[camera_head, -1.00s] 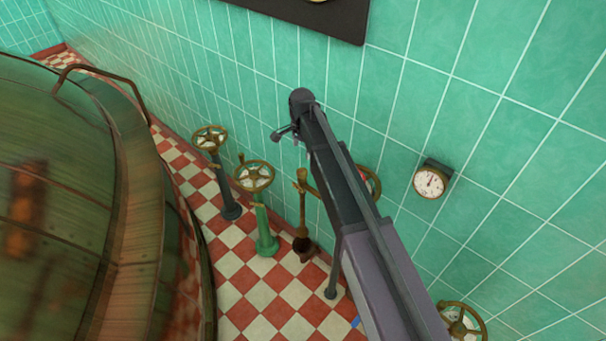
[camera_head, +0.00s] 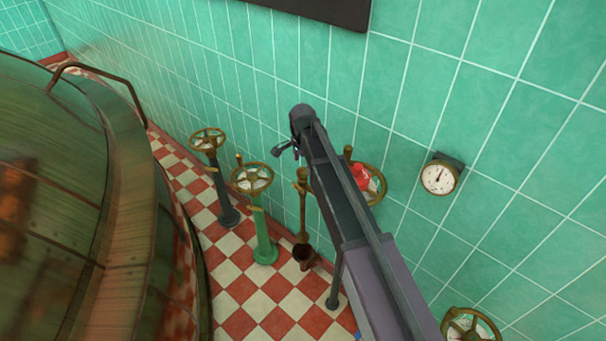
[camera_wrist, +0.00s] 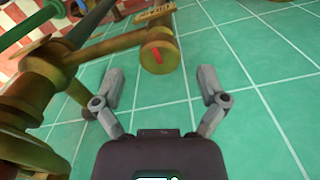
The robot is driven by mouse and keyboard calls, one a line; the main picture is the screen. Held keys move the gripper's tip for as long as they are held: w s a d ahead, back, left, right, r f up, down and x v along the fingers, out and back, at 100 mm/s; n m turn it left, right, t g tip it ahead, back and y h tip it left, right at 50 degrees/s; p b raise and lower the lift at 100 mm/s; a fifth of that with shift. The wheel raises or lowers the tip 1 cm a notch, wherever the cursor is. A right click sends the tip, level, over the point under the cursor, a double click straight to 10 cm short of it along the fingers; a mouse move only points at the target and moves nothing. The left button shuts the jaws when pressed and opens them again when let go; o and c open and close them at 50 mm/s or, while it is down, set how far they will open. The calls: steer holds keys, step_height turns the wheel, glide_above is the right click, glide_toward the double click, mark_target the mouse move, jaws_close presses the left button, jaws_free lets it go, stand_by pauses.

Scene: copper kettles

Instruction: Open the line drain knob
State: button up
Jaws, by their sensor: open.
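A brass knob with a red mark on its round face (camera_wrist: 158,57) shows in the wrist view, at the end of a brass pipe fitting; a small tag is above it. Its lettering is too small to read, so I cannot confirm that it is the line drain knob. In the head view a brass standpipe (camera_head: 302,205) stands below and just right of my gripper (camera_head: 284,149). In the wrist view my gripper (camera_wrist: 161,80) is open and empty, its fingers apart. The knob appears between and beyond the fingertips, with no visible contact.
Handwheels on a green post (camera_head: 252,178) and a dark post (camera_head: 207,139) stand left. A red item (camera_head: 361,176) by another wheel is partly behind my arm. A gauge (camera_head: 438,178) is on the tiled wall. A large copper kettle (camera_head: 60,200) fills the left.

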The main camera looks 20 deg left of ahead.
steer(key=shift+f+b, duration=0.9)
steer(key=shift+f, duration=0.25)
steer(key=c, duration=1.1)
